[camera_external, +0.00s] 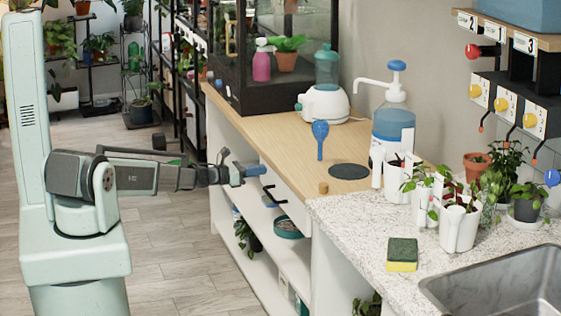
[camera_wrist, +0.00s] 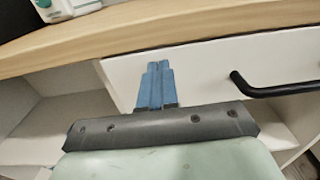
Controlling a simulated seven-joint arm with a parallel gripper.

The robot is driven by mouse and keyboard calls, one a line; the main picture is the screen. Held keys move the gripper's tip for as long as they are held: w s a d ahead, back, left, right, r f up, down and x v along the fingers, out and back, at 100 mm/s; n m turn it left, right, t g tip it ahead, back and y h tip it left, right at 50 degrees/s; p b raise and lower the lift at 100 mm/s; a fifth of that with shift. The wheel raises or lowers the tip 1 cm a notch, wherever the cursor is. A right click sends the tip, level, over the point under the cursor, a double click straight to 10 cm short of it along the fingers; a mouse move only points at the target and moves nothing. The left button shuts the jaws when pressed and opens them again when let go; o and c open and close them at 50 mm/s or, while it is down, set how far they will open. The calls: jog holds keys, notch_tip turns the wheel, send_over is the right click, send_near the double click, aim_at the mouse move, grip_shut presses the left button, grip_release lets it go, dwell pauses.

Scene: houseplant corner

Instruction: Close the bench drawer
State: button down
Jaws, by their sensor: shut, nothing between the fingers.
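The bench drawer has a white front (camera_wrist: 220,68) just under the wooden bench top (camera_wrist: 120,35), with a black bar handle (camera_wrist: 275,88) at the right in the wrist view. In the external view, the black handle (camera_external: 269,196) shows on the bench's front side. The drawer front sits close under the top's edge; I cannot tell whether it is fully flush. My gripper (camera_wrist: 158,68) has its blue fingers together and empty, pointing at the drawer front left of the handle. In the external view, my gripper (camera_external: 256,169) is beside the bench edge; contact is unclear.
Open shelves (camera_external: 292,262) lie below the drawer.

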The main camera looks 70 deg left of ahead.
jog(key=shift+w+r, duration=0.1)
jog(key=shift+w, duration=0.45)
jog(key=s, duration=1.5)
jog(key=s+d+f+m+g+h, duration=0.2)
jog(key=s+d+f+m+g, duration=0.5)
jog(key=d+f+m, duration=0.35)
jog(key=s+d+f+m+g+h, duration=0.2)
jog(key=s+d+f+m+g, duration=0.5)
jog(key=d+f+m, duration=0.3)
jog(key=s+d+f+m+g+y, duration=0.1)
jog(key=s+d+f+m+g, duration=0.1)
jog(key=d, duration=1)
jog(key=s+d+f+m+g+y, duration=0.1)
jog(key=s+d+m+g, duration=0.4)
jog(key=d, duration=0.6)
jog(key=s+d+f+m+g+y, duration=0.2)
jog(key=s+d+m, duration=0.5)
jog(key=d, duration=0.5)
jog(key=shift+s+d+f+m+g, duration=0.15)
jog(key=shift+d+f+m+g, duration=0.15)
jog(key=shift+f+m+g, duration=0.55)
